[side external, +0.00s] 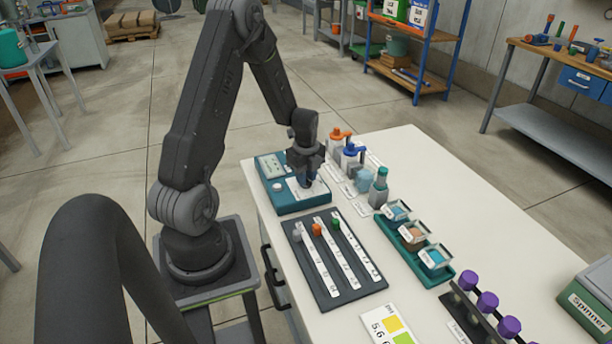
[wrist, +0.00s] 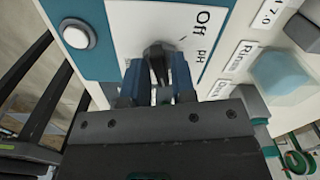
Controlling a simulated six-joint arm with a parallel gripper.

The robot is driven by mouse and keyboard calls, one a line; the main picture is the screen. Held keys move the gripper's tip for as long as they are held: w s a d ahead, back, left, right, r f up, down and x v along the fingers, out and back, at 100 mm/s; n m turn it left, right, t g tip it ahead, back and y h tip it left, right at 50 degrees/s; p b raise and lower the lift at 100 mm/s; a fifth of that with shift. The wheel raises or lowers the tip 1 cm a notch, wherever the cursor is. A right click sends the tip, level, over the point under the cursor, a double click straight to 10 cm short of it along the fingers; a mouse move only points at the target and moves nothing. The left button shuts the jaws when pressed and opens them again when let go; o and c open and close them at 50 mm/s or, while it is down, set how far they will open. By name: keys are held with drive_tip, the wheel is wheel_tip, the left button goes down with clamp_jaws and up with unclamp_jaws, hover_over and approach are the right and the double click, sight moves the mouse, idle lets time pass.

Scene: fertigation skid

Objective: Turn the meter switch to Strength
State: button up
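The meter (side external: 291,193) is a teal box with a white panel near the table's far left corner. Its black switch knob (wrist: 155,52) shows in the wrist view, with "Off" printed above right and "pH" to the right. A label at the knob's left is mostly hidden by a finger, and I cannot read it. My gripper (wrist: 156,82) has its blue fingers on both sides of the knob, close against it, and looks shut on it. My gripper (side external: 309,184) is over the panel in the side view and hides the knob there. I cannot tell exactly where the knob points.
A round white button (wrist: 76,36) is on the meter. Bottles with orange and blue tops (side external: 352,152) and a green-capped bottle (side external: 379,182) stand just right of my gripper. A dark slider board (side external: 334,260) lies in front. The table's right back is clear.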

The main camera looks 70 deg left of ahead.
drive_tip(key=shift+o, duration=1.2)
drive_tip(key=shift+r, duration=0.1)
wheel_tip(320, 180, up, 14)
drive_tip(key=shift+f, duration=0.2)
drive_tip(key=s+d+r+n+t+y, duration=0.1)
drive_tip(key=d+r+n, duration=0.35)
drive_tip(key=d, duration=0.35)
drive_tip(key=s+d+r+n+t, duration=0.1)
drive_tip(key=d+r+n+t, duration=0.15)
drive_tip(key=d+r, duration=0.45)
drive_tip(key=s+d+r+n+t+h, duration=0.1)
drive_tip(key=s+d+n+t, duration=0.1)
drive_tip(key=s+d+n, duration=0.6)
drive_tip(key=d, duration=0.4)
drive_tip(key=shift+d, duration=0.2)
